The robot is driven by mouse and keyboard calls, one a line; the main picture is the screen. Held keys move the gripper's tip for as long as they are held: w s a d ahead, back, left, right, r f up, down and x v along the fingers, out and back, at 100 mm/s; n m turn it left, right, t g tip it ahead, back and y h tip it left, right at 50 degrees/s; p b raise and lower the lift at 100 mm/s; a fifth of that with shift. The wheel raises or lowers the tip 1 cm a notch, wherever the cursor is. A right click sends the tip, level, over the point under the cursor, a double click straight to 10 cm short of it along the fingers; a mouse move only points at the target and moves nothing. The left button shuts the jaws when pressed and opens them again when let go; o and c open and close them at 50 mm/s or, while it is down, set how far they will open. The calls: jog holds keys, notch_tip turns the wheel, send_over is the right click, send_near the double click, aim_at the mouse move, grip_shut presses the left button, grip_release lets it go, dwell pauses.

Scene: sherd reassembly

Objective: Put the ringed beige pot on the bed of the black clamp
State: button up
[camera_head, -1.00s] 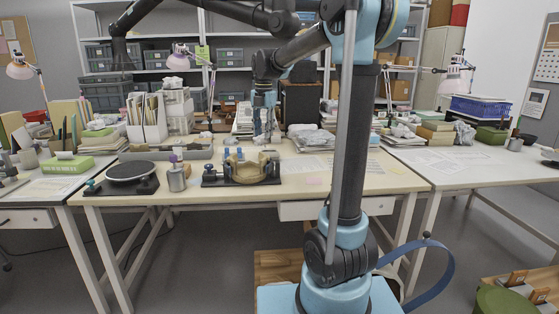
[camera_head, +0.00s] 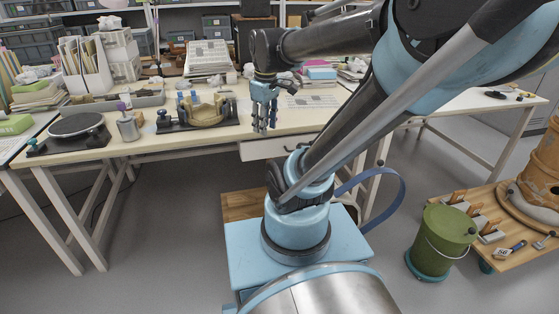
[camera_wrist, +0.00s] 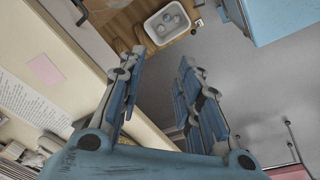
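The black clamp (camera_head: 172,124) stands on the beige table at the left, with blue knobs. A tan curved piece (camera_head: 207,114) sits on it; I cannot tell whether this is part of its bed. I cannot make out a ringed beige pot for certain. An orange-brown vessel (camera_head: 541,172) is cut off by the right edge of the head view, on a low wooden cart. My gripper (camera_head: 264,128) points down near the table's front edge, right of the clamp and apart from it. In the wrist view my gripper (camera_wrist: 161,58) has its fingers apart with nothing between them.
The table (camera_head: 110,152) also holds a black turntable (camera_head: 76,128) and a metal can (camera_head: 127,127). A green bucket (camera_head: 442,238) stands on the floor by the wooden cart (camera_head: 492,258). A white tub (camera_wrist: 166,23) shows below in the wrist view.

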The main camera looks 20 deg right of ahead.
jog(key=s+d+f+m, duration=0.3)
jog(key=s+f+m, duration=0.5)
jog(key=f, duration=0.1)
jog(key=shift+s+f+m+t, duration=0.15)
jog(key=shift+f+m+t, duration=0.1)
jog(key=shift+m+t, duration=0.05)
jog(key=shift+w+f, duration=0.2)
jog(key=shift+w, duration=0.2)
